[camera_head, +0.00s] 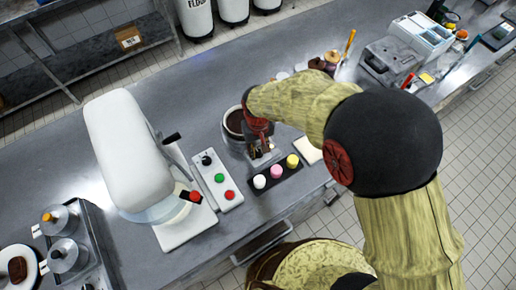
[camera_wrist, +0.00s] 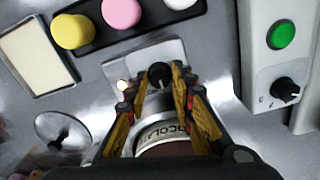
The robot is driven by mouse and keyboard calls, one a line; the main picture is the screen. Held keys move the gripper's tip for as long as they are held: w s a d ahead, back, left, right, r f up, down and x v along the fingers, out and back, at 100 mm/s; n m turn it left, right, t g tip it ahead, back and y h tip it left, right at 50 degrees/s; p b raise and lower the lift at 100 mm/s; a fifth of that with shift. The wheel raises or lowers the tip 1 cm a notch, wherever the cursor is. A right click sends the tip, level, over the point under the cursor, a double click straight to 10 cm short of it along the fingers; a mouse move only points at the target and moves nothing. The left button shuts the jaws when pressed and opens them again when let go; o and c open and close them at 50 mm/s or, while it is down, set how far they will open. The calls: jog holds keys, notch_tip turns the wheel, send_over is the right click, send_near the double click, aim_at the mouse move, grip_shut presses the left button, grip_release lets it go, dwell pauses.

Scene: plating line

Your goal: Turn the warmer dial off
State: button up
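The chocolate warmer is a round pot (camera_head: 234,121) with dark contents in the head view; its label reading "CHOCOLA" (camera_wrist: 163,132) shows in the wrist view. A small black dial (camera_wrist: 160,75) sits on the warmer's grey front plate, with a small bright lamp (camera_wrist: 122,86) to its left. My gripper (camera_wrist: 152,88) is open, its fingers to either side of the dial. I cannot tell whether either finger touches the dial, or read its setting. In the head view my gripper (camera_head: 262,149) is over the warmer's front and mostly hides the dial.
A black strip with white, pink and yellow (camera_head: 292,161) knobs lies in front of the warmer. A control box (camera_head: 217,181) with another black knob (camera_wrist: 288,92) and a green button (camera_wrist: 281,35) stands beside it. A white mixer (camera_head: 130,150) is farther left.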

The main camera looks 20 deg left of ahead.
grip_shut()
jog(key=shift+n, duration=0.5)
jog(key=n+p, duration=0.1)
jog(key=n, duration=0.3)
jog(key=shift+n, duration=0.3)
jog(key=n, duration=0.6)
jog(key=shift+p, duration=0.4)
jog(key=shift+n, duration=0.3)
jog(key=o, duration=0.5)
grip_release()
